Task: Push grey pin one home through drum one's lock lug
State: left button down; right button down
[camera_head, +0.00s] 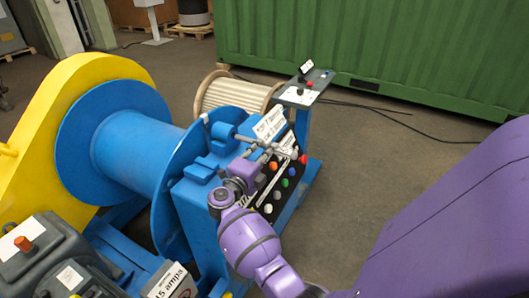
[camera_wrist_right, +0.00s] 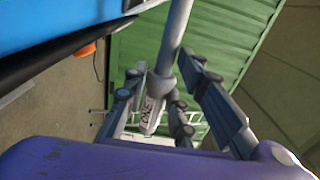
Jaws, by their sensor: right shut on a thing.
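Drum one, taken to be the blue drum (camera_head: 135,155), lies between two blue flanges on the left in the head view. A blue lug-like block (camera_head: 222,131) stands near the top of its right flange; I cannot tell surely that it is the lock lug. My right gripper (camera_head: 272,150) is beside it on the right. In the wrist view the right gripper (camera_wrist_right: 165,105) is shut on the grey pin (camera_wrist_right: 177,40), a rod with a collar between the fingers. In the head view the pin is small; its depth in the lug cannot be told. My left gripper is not in view.
A blue control cabinet (camera_head: 205,215) with coloured buttons stands under my right gripper. A white label plate (camera_head: 269,123) is close beside the fingers. A yellow guard (camera_head: 75,95) is on the left, a cable reel (camera_head: 228,91) behind, a green container (camera_head: 400,55) at the back.

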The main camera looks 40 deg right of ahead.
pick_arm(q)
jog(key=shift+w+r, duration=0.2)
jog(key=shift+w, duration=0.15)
pick_arm(e)
jog(key=shift+r, duration=0.15)
